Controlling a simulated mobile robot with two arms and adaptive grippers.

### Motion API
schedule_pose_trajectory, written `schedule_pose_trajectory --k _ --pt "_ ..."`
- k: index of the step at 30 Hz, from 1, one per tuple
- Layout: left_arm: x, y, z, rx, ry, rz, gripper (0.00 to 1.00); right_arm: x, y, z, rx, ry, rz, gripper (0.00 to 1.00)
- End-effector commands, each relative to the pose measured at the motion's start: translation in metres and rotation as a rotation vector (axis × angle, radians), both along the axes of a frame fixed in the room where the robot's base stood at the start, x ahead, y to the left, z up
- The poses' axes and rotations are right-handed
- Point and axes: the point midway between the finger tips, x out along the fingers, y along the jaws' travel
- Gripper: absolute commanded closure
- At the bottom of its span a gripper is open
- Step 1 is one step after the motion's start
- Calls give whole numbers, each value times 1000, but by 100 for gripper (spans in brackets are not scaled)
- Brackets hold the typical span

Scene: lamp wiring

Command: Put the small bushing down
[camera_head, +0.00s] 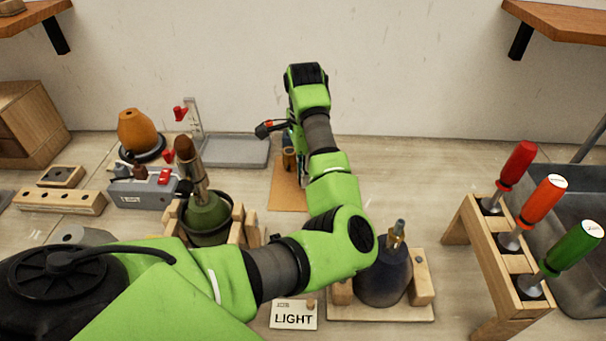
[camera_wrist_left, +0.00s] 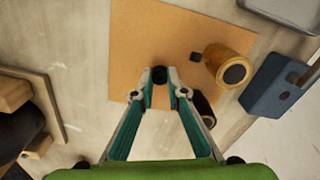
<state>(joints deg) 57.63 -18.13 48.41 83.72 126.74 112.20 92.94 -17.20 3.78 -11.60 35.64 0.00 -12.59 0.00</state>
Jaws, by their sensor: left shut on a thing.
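The small bushing (camera_wrist_left: 160,73) is a little dark piece between my left fingertips in the left wrist view. My left gripper (camera_wrist_left: 160,88) is shut on it, over the tan mat (camera_wrist_left: 140,35). I cannot tell whether the bushing touches the mat. In the head view my left arm hides the bushing and most of the gripper; part of the mat (camera_head: 285,194) shows at the back middle of the table. My right gripper is in neither view.
A brass-coloured cylinder (camera_wrist_left: 226,66) and a small black piece (camera_wrist_left: 195,57) are right of the fingertips. A blue block (camera_wrist_left: 280,85) lies farther right. A grey tray (camera_head: 235,151) is left of the mat. A screwdriver rack (camera_head: 470,225) stands at the right.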

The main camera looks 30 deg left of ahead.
Motion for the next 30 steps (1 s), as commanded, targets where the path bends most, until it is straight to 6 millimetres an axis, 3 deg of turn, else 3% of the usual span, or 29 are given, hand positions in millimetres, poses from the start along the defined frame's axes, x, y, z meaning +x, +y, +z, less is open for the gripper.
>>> schedule_pose_trajectory --k 3,4,6,20,30 --pt "0 0 -4 0 0 0 100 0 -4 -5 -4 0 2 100" --pt "0 0 -3 0 0 0 81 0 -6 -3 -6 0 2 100" --pt "0 0 -2 0 0 0 70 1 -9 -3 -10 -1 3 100" --pt "1 0 6 0 -3 0 70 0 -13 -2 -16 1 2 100" --pt "2 -1 72 -2 -7 -2 70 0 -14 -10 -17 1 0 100"
